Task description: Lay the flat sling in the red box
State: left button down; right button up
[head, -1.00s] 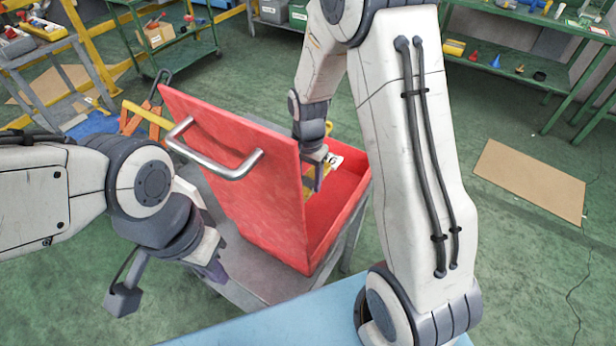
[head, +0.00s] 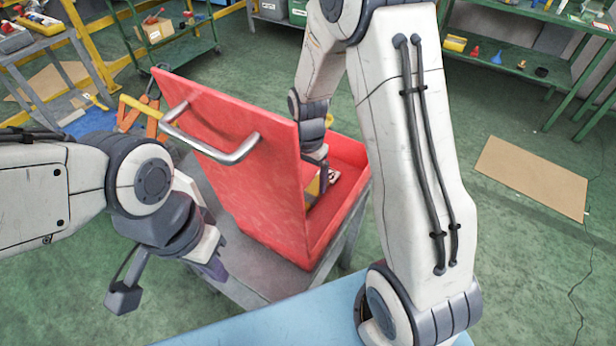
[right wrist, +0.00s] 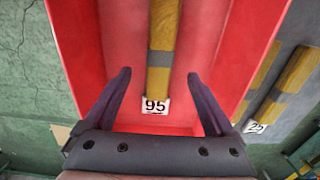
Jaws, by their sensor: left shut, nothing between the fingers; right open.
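The red box (head: 350,205) stands with its lid (head: 235,165) raised; the lid has a metal handle. The flat sling, a yellow strap with grey bands and a white "95" label, runs along the box's red interior in the right wrist view (right wrist: 161,55). In the head view, the lid and my right arm hide most of it. My right gripper (right wrist: 159,78) is open over the sling, with one finger on each side of the strap and no grip visible. My left gripper (head: 214,268) is shut and empty, near the lid's lower left side.
A grey cart (head: 255,275) carries the box, and a blue surface (head: 270,320) lies in front. A second yellow strap, labelled "25" (right wrist: 257,126), shows outside the box in the right wrist view. Cardboard (head: 530,175) lies on the floor at right; green shelves (head: 500,60) stand behind.

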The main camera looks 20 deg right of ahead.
notch_tip(320, 180, up, 10)
jog(key=shift+r+b, duration=0.25)
jog(key=shift+b, duration=0.05)
dwell(0.6)
